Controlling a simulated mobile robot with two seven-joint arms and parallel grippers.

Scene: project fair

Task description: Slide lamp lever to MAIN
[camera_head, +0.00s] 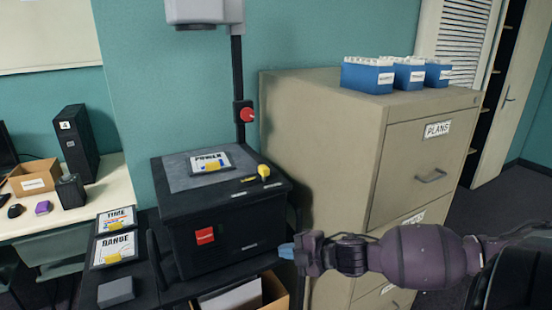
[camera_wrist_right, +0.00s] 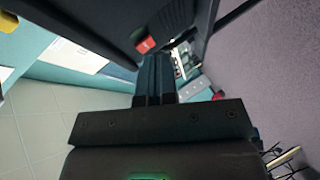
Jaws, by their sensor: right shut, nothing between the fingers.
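I cannot make out the lamp lever or the word MAIN for certain. My right gripper (camera_head: 287,250) reaches in from the right, beside the projector's lower right front corner. It is shut with nothing in it; contact with the projector cannot be told. My left gripper is not in view.
A beige filing cabinet (camera_head: 330,140) stands close on the right. TIME (camera_head: 117,219) and RANGE (camera_head: 114,249) cards lie left. An open box (camera_head: 275,292) is below.

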